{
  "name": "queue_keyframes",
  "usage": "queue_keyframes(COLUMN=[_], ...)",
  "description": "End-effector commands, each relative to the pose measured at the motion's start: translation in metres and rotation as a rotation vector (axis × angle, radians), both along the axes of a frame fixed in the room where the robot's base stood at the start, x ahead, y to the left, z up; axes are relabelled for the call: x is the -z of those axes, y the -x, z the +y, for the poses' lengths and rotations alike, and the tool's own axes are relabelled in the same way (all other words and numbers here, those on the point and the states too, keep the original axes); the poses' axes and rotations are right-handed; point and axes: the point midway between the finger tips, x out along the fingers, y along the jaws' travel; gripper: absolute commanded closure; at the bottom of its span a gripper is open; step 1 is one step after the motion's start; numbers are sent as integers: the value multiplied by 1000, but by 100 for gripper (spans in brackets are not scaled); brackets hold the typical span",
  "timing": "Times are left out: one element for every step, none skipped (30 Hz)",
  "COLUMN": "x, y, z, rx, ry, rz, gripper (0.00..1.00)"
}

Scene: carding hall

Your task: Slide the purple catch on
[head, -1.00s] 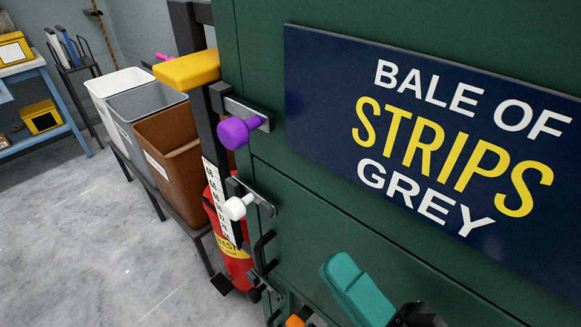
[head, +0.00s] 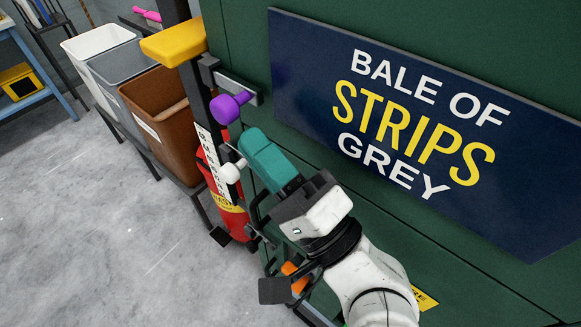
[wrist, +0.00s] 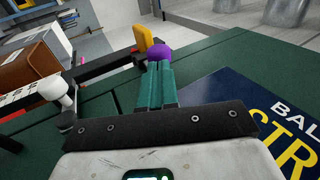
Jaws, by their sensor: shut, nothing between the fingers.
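The purple catch (head: 228,107) is a round knob on a grey bar at the left edge of the green cabinet front (head: 236,40). My gripper (head: 254,139), with teal fingers, is shut and empty, with its tips just below and right of the purple knob in the head view. In the wrist view the purple catch (wrist: 159,52) shows just beyond the fingertips (wrist: 155,68), which hide its lower part. I cannot tell whether they touch it.
A white knob (head: 232,171) on a second catch is close left of my fingers. A yellow block (head: 174,43) tops the dark post above. A red extinguisher (head: 226,207) stands below.

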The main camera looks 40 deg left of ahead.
Motion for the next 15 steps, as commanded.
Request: queue_keyframes(x=[-5,-6,-7,-8,-8,-9,-9,-8,-8,-8,-8,-8,-8,-8,-8], y=[-1,-1,-2,-2,-2,-3,-3,-3,-3,-3,-3,-3,-3,-3,-3], z=[6,8,11,13,14,15,16,16,17,17,17,17,17,17,17], rx=[0,0,0,0,0,0,0,1,1,1,1,1,1,1,1], ry=[0,0,0,-1,-1,0,0,0,0,0,0,0,0,0,0], rz=[0,0,0,0,0,0,0,0,0,0,0,0,0,0,0], gripper=[100,100,100,100,100,100,100,100,100,100,100,100,100,100,100])
